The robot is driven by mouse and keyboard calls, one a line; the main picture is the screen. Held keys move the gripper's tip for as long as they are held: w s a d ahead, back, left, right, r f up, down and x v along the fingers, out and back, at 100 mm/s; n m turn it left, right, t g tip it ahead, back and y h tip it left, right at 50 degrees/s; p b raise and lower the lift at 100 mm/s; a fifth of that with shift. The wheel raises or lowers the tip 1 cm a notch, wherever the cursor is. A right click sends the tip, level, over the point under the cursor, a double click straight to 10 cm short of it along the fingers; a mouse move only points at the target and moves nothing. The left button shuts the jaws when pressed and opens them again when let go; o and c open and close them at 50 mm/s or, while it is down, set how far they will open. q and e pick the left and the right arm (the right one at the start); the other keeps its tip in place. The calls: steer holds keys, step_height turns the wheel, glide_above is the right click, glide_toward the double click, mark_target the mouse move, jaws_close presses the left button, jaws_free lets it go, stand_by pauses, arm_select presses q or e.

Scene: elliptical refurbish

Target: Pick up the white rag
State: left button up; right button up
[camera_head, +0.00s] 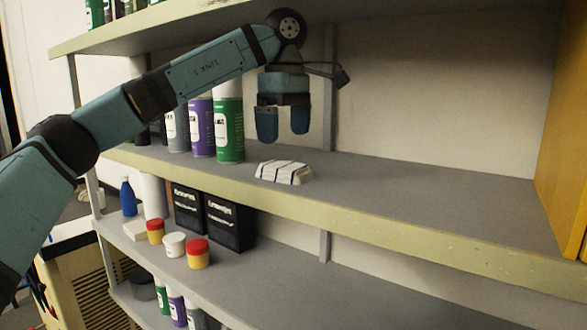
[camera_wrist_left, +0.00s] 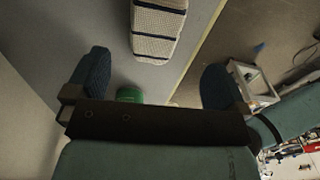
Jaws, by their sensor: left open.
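The white rag (camera_head: 284,172) lies folded on the middle shelf near its front edge, with dark stripes across it. In the left wrist view the rag (camera_wrist_left: 158,30) shows at the top, ahead of and between the fingers, cut off by the frame. My left gripper (camera_head: 282,138) hangs above the shelf with its fingers pointing down, open and empty. It is above the rag and apart from it. In the left wrist view the two blue fingers of my left gripper (camera_wrist_left: 152,82) are spread wide. My right gripper is not in view.
Spray cans, including a green can (camera_head: 229,125) and a purple can (camera_head: 201,128), stand left of the rag. The middle shelf (camera_head: 430,195) is clear to the right, up to a yellow panel (camera_head: 565,130). The lower shelf holds black boxes (camera_head: 229,222) and small jars (camera_head: 198,254).

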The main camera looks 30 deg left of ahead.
mark_target(286, 165)
arm_select(q)
step_height(286, 165, down, 2)
steer(key=shift+w+a+f, duration=0.1)
steer(key=shift+a, duration=0.05)
steer(key=shift+w+f+p, duration=0.2)
steer(key=shift+f+p, duration=0.15)
steer(key=shift+f, duration=2.1)
steer(key=c, duration=1)
steer(key=shift+r, duration=0.5)
step_height(286, 165, up, 2)
steer(key=shift+b, duration=0.3)
steer(key=shift+s+r, duration=0.2)
steer(key=shift+r, duration=0.1)
steer(key=shift+s+a+b, duration=0.4)
steer(key=shift+s+b, duration=0.05)
steer(key=shift+s, duration=2.45)
steer(key=shift+s+a+b, duration=0.35)
steer(key=shift+s+b, duration=0.1)
steer(key=shift+s, duration=2.5)
steer(key=shift+s+a+b, duration=0.4)
steer(key=shift+s+b, duration=0.05)
steer(key=shift+s, duration=2.45)
